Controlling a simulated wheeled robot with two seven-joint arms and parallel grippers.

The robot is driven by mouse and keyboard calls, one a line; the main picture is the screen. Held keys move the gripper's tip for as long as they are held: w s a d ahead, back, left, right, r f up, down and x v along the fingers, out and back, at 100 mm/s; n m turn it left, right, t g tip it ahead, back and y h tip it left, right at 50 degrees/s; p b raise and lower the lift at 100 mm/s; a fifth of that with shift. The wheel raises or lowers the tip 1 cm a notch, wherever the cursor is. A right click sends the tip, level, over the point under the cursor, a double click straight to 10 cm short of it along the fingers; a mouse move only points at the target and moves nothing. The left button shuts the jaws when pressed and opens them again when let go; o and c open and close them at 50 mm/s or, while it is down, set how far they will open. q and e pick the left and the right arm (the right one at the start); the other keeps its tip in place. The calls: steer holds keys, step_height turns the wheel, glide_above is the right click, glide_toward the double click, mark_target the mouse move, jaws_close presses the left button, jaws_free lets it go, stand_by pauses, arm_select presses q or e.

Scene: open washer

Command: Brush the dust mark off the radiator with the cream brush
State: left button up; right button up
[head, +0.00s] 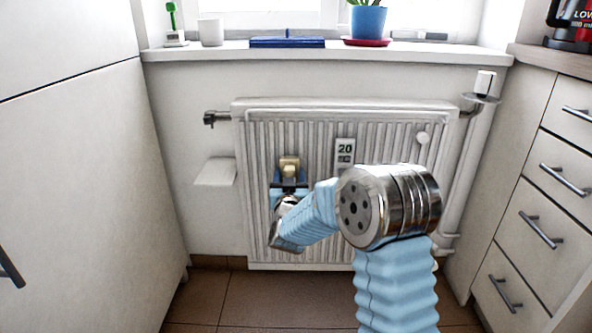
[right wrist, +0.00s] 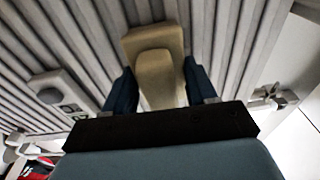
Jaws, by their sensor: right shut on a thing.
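The white ribbed radiator (head: 385,140) hangs on the wall under the window sill. My right gripper (head: 289,178) is in front of its left part, shut on the cream brush (head: 289,165). In the right wrist view the brush (right wrist: 158,75) sits between the two dark blue fingers of the gripper (right wrist: 163,92), with its wide end towards the radiator ribs (right wrist: 225,40). I cannot tell whether it touches them. I see no dust mark; the brush, gripper and arm cover part of the radiator. My left gripper is not in view.
The sill (head: 230,50) holds a cup and a potted plant. Cabinets stand on both sides.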

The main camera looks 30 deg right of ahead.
steer(key=shift+d, duration=0.1)
step_height(320, 180, down, 3)
steer(key=shift+b, duration=1.15)
steer(key=shift+r, duration=0.1)
steer(key=shift+s, duration=0.15)
steer(key=shift+v, duration=0.75)
steer(key=o, duration=0.7)
steer(key=shift+r, duration=0.1)
steer(key=c, duration=0.7)
steer(key=v, duration=0.7)
steer(key=shift+a+r, duration=0.25)
steer(key=shift+r, duration=0.15)
